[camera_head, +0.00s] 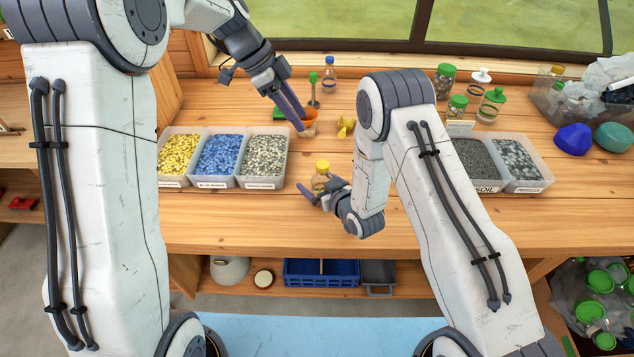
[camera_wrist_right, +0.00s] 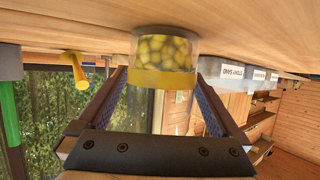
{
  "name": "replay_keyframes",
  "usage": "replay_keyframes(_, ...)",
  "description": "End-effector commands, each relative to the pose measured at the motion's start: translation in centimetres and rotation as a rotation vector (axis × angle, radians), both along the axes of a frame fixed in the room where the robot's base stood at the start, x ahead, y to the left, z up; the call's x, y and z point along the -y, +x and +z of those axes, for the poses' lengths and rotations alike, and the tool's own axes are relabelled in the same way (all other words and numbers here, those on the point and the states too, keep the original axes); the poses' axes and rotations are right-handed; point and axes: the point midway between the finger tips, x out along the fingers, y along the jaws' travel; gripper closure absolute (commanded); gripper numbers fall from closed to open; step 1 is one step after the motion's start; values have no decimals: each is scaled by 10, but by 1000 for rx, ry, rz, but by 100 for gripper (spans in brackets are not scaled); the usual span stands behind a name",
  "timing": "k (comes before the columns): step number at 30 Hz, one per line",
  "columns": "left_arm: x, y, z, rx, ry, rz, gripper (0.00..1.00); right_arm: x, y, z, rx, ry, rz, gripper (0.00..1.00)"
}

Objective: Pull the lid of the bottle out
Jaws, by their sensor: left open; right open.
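A small clear bottle with a yellow lid (camera_head: 322,166) stands on the wooden workbench just in front of the bins. In the right wrist view the bottle (camera_wrist_right: 166,50) appears upside down, with yellow pebbles inside and its lid (camera_wrist_right: 163,79) on. My right gripper (camera_head: 322,190) is open, with its fingers on either side of the bottle; whether they touch it is not clear. The left fingers partly overlap in the head view.
Bins of yellow (camera_head: 178,153), blue (camera_head: 219,154) and pale pebbles (camera_head: 264,155) stand left of the bottle. Dark soil and gravel bins (camera_head: 515,160) lie right, behind my right arm. Green-lidded jars (camera_head: 445,80) and a blue-capped bottle (camera_head: 329,74) stand at the back. The front bench is clear.

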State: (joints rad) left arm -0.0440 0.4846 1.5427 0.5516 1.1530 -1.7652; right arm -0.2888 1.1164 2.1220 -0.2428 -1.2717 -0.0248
Motion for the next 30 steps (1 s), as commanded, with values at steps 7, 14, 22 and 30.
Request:
replay_keyframes(7,0,0,0,0,0,0,50,-1,1,0,0,0,0,0)
replay_keyframes(14,0,0,0,0,0,0,50,0,1,0,0,0,0,80)
replay_keyframes(22,0,0,0,0,0,0,50,0,1,0,0,0,0,100)
replay_keyframes(30,0,0,0,0,0,0,50,0,1,0,0,0,0,100)
